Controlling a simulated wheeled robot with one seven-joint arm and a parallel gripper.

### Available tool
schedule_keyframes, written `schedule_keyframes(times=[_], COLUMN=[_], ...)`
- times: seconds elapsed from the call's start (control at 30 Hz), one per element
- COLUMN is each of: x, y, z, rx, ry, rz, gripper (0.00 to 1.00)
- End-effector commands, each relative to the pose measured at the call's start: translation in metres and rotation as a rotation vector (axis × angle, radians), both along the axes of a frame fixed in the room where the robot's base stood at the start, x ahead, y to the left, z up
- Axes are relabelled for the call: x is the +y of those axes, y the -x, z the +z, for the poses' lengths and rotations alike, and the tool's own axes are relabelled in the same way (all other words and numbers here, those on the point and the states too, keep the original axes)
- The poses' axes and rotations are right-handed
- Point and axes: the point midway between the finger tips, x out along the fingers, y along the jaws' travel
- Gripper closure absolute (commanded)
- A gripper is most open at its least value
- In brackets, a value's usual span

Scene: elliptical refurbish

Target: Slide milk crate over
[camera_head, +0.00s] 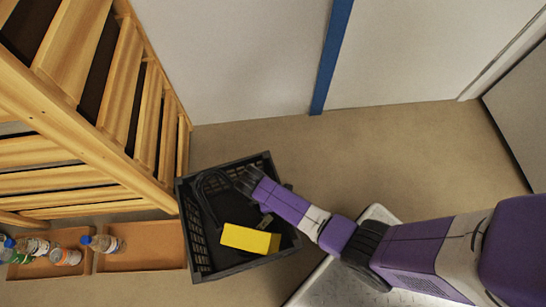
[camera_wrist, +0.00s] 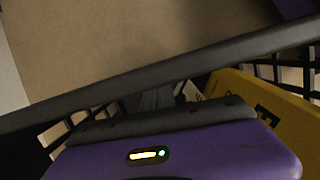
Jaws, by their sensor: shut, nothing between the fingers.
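The black milk crate (camera_head: 222,271) sits upright on the floor in the head view, beside the wooden rack. A yellow box (camera_head: 250,239) and a thin black looped item (camera_head: 212,190) lie in it. My gripper (camera_head: 247,175) reaches over the crate's right side, with its fingers near the back part of the crate; touching or apart I cannot tell. It is shut with nothing in it. In the wrist view the crate's dark rim (camera_wrist: 190,73) runs across the picture just past my gripper (camera_wrist: 158,98), and the yellow box (camera_wrist: 265,105) is at the right.
A slatted wooden rack (camera_head: 95,135) stands left of the crate. Shallow brown trays (camera_head: 150,246) with several bottles (camera_head: 103,243) lie at lower left. White walls with a blue strip (camera_head: 332,55) are behind. Bare floor (camera_head: 400,150) is free behind and right of the crate.

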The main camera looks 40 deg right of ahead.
Motion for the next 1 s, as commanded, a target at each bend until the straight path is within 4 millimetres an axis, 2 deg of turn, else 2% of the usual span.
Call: schedule_keyframes(times=[0.27, 0.53, 1.0], x=[-0.004, -0.025, -0.024], y=[0.002, 0.016, 0.016], z=[0.002, 0.002, 0.004], rx=[0.001, 0.002, 0.002], ry=[0.000, 0.001, 0.001], rz=[-0.001, -0.003, -0.001], gripper=[1.00, 1.00, 1.00])
